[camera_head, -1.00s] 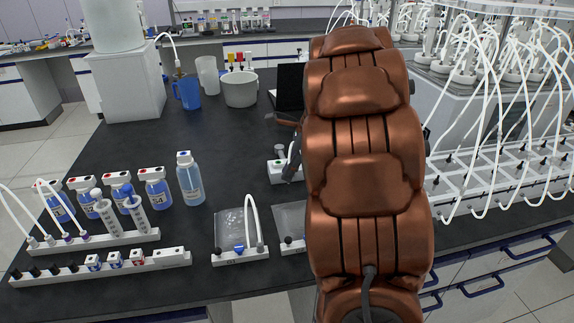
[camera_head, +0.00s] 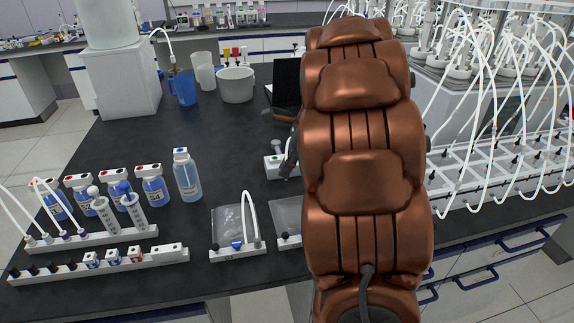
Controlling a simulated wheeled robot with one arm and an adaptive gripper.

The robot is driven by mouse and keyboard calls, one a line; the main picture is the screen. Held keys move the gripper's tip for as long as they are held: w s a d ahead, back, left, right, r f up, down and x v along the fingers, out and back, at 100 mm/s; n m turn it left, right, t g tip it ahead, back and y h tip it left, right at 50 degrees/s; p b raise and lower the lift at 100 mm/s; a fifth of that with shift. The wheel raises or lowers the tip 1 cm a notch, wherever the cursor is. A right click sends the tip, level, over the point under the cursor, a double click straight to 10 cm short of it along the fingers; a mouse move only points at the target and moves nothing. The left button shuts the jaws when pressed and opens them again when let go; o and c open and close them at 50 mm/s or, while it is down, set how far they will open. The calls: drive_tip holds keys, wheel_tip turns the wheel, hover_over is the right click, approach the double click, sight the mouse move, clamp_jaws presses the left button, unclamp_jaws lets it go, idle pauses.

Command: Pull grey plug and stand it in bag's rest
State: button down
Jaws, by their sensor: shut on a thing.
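My gripper (camera_head: 289,160) shows only as a dark finger part at the left edge of my copper arm, which hides the rest. A clear flat bag (camera_head: 228,222) lies at the front, with a white rest bar (camera_head: 236,255) carrying dark and blue pieces and a curved white tube. A second bag (camera_head: 287,214) beside it is partly hidden by my arm.
Blue-labelled bottles (camera_head: 154,188), syringes and a white rack (camera_head: 70,270) stand at the left. A blue jug (camera_head: 184,90), a white pot (camera_head: 236,86) and a laptop (camera_head: 286,82) are behind. White tubed reactor racks (camera_head: 490,180) fill the right.

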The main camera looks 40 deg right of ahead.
drive_tip(key=shift+r+p, duration=1.25)
drive_tip(key=shift+p, duration=0.1)
drive_tip(key=shift+r+p, duration=1.85)
drive_tip(key=s, duration=1.4)
drive_tip(key=shift+d, duration=0.25)
drive_tip(key=shift+f, duration=0.1)
drive_tip(key=shift+f+b, duration=1.8)
drive_tip(key=shift+f, duration=4.85)
